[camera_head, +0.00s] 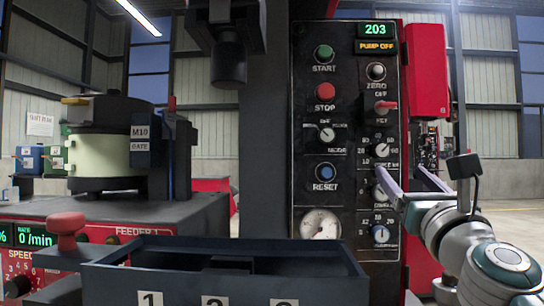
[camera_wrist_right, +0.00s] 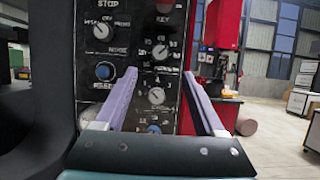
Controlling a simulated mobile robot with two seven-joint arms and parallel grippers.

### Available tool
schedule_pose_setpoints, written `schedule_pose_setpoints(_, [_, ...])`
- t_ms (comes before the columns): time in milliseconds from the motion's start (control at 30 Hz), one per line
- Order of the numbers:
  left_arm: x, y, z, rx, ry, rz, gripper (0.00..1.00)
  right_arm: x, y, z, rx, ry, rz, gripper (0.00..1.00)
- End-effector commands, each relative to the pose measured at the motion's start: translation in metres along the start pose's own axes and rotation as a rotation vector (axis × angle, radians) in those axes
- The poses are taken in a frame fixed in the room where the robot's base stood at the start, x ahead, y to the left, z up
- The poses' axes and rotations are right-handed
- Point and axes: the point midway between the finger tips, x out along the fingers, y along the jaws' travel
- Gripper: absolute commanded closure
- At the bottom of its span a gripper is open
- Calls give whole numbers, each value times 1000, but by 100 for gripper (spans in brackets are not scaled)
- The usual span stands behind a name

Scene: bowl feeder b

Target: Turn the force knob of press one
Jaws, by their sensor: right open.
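The black press panel (camera_head: 350,110) carries a right column of dial knobs. An upper dial knob (camera_head: 382,149) has a numbered scale, a middle dial knob (camera_head: 380,193) sits below it, and a blue-capped dial knob (camera_head: 380,233) is lowest. The small lettering is too blurred to tell which is the force knob. My right gripper (camera_head: 400,172) is open and empty in front of the panel's right edge. In the right wrist view, its fingers straddle the middle dial knob (camera_wrist_right: 156,96) in the picture, with no contact visible. My left gripper is not in view.
Start (camera_head: 323,54), stop (camera_head: 325,91) and reset (camera_head: 325,172) buttons share the panel, with a gauge (camera_head: 320,224) below. A red key switch (camera_head: 385,106) projects above the dials. A red box (camera_head: 427,70) stands to the right. A dark tray (camera_head: 225,255) lies front left.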

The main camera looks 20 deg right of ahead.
Motion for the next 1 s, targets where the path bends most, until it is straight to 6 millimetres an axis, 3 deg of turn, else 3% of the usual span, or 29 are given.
schedule_pose_setpoints(500, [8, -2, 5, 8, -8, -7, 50, 82, 0, -1, 0, -3, 0, 29])
schedule_pose_setpoints(700, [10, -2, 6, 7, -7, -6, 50, 96, 0, 0, -1, 0, 1, 29])
schedule_pose_setpoints(1000, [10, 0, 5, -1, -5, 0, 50, 98, 0, 0, -1, -1, 0, 30])
